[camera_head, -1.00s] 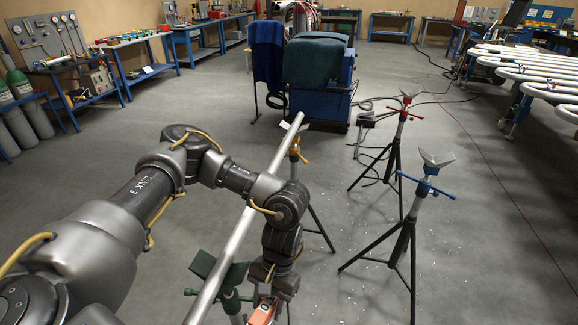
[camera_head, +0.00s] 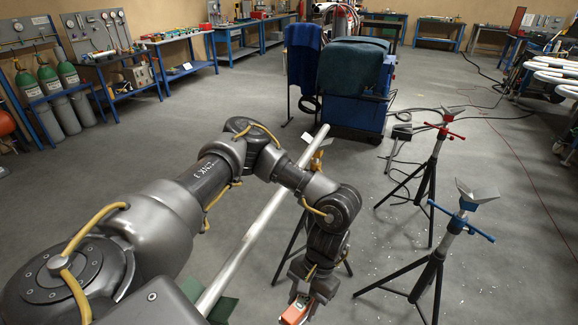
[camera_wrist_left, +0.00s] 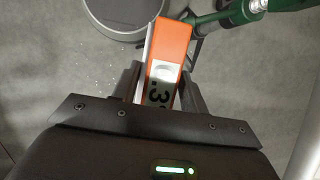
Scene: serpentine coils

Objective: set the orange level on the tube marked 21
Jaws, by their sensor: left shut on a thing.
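The orange level (camera_head: 296,312) is held in my left gripper (camera_head: 308,290), low in the head view. In the left wrist view the level (camera_wrist_left: 170,40) sticks out between the jaws (camera_wrist_left: 162,88), which are shut on it. A long silver tube (camera_head: 262,220) slopes across the head view, held up on stands. It passes to the left of the gripper, and the level is apart from it. A white tag (camera_head: 307,137) is near its far end; its number is too small to read. My right gripper is not in view.
A green stand (camera_head: 223,310) is under the tube's near end; it also shows in the wrist view (camera_wrist_left: 228,18). A blue-handled stand (camera_head: 462,216) and a red-handled stand (camera_head: 440,132) stand empty at right. A blue cart (camera_head: 352,95) is behind. Open floor lies left.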

